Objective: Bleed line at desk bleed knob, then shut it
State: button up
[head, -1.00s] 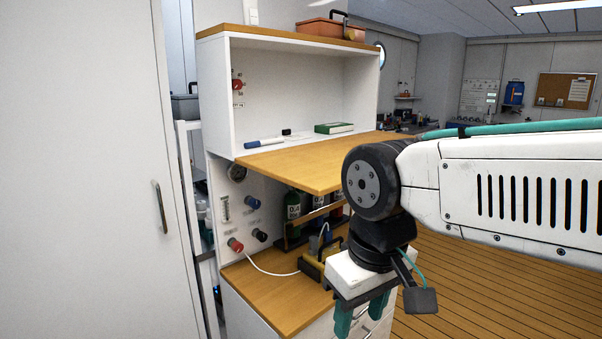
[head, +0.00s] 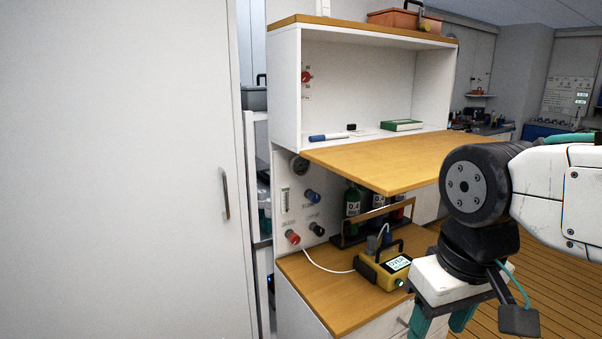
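The desk (head: 320,298) has a white back panel with several knobs on its left part. A blue knob (head: 312,197), a black knob (head: 316,229) and a red knob (head: 292,237) sit below a round gauge (head: 299,166). Their labels are too small to read, so I cannot tell which is the bleed knob. A pale hose runs from the red knob to a yellow device (head: 384,268) with a lit display that seems to read "OVER". My gripper (head: 440,322) points down right of the device, fingers apart and empty, away from the knobs. Its fingertips are cut off below.
A wooden shelf (head: 385,160) juts out above the desk. Under it stand bottles (head: 353,203) in a rack. Another red knob (head: 307,76) is in the upper cubby, with a green book (head: 401,125) and a marker. A white door (head: 120,170) fills the left.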

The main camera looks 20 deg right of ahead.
aim_at(295, 239)
jog(key=k, duration=1.2)
jog(key=u, duration=0.5)
jog(key=i, duration=1)
jog(key=u, duration=0.45)
